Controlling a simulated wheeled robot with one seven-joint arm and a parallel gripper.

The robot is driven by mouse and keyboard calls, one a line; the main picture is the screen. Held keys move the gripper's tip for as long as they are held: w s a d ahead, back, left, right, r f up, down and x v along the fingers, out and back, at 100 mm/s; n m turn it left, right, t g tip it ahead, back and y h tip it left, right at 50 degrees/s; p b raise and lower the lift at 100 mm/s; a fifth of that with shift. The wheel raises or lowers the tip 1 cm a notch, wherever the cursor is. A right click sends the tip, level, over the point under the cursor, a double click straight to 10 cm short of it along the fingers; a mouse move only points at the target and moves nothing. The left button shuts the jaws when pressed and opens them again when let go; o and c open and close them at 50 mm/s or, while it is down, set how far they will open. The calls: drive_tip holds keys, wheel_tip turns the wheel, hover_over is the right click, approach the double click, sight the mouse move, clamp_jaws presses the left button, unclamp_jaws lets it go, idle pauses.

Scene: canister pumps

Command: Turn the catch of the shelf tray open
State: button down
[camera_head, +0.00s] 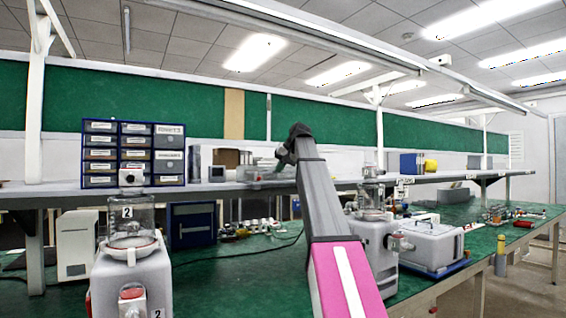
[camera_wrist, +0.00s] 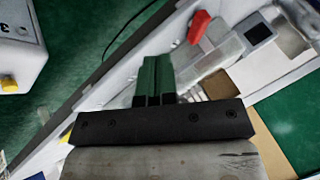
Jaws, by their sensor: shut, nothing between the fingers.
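My gripper (camera_wrist: 155,72) has dark green fingers closed together, with nothing between them. In the wrist view the fingertips point at a grey, see-through tray (camera_wrist: 215,50) on the white shelf. A red piece (camera_wrist: 199,26), which looks like the tray's catch, stands up just beyond and to the right of the fingertips. I cannot tell whether the fingers touch the tray. In the head view the shelf tray (camera_head: 262,174) is small and partly hidden by my arm. My gripper (camera_head: 283,153) is just above it.
A small grey box with a dark face (camera_head: 217,173) stands left of the tray, and labelled blue drawers (camera_head: 134,153) stand further left. Canister pumps (camera_head: 130,245) stand on the green bench (camera_head: 240,285). A white case (camera_head: 430,243) is at right.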

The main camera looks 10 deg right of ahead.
sight(258, 178)
drive_tip(key=shift+w+a+f, duration=0.4)
drive_tip(key=shift+a+f, duration=0.1)
drive_tip(key=shift+a, duration=0.4)
drive_tip(key=shift+w+a+f, duration=0.4)
drive_tip(key=shift+a+f, duration=0.15)
drive_tip(key=shift+a, duration=0.35)
drive_tip(key=shift+w+a+f, duration=0.4)
drive_tip(key=shift+a+f, duration=0.1)
drive_tip(key=shift+a, duration=0.4)
drive_tip(key=shift+s+a+m+t+h, duration=0.25)
drive_tip(key=shift+m+t+h, duration=0.25)
drive_tip(key=shift+m, duration=0.4)
drive_tip(key=m, duration=0.1)
drive_tip(key=a+m+h, duration=0.1)
drive_tip(key=shift+s+m+h, duration=0.2)
drive_tip(key=shift+m+h, duration=0.1)
drive_tip(key=m+h, duration=0.1)
drive_tip(key=a+m+h, duration=0.1)
drive_tip(key=m, duration=0.1)
drive_tip(key=shift+a+t, duration=0.1)
drive_tip(key=shift+t, duration=0.3)
drive_tip(key=shift+a, duration=0.3)
drive_tip(key=shift+d, duration=0.1)
